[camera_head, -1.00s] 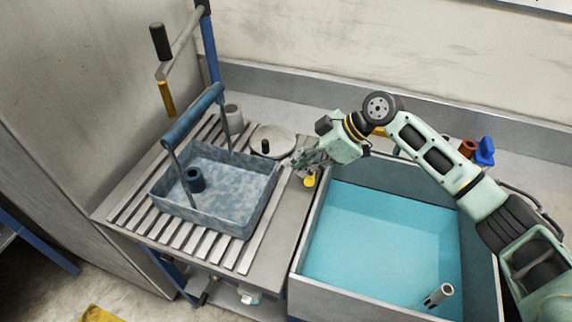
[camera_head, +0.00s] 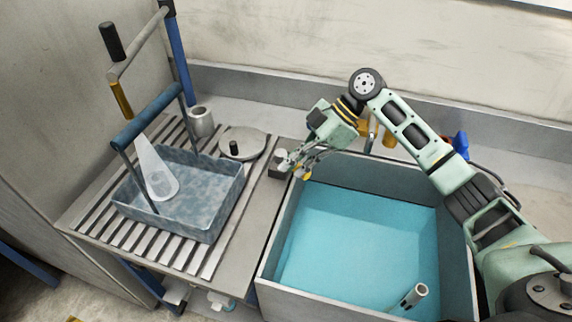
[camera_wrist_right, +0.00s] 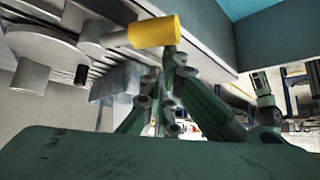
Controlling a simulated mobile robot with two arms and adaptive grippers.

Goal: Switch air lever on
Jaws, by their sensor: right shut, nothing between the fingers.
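The air lever (camera_head: 303,174) shows as a small yellow handle at the back left edge of the blue-lined sink. In the right wrist view its yellow cylinder (camera_wrist_right: 154,31) sits on a grey stem, right at the fingertips. My right gripper (camera_head: 285,164) is shut and empty beside the lever; in its wrist view the fingers (camera_wrist_right: 172,58) overlap the yellow handle, and I cannot tell whether they touch it. A pale translucent cone (camera_head: 157,177) stands in the blue basket (camera_head: 206,222).
The basket rests on a slatted rack (camera_head: 97,232) with a blue-gripped handle (camera_head: 148,115) above it.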

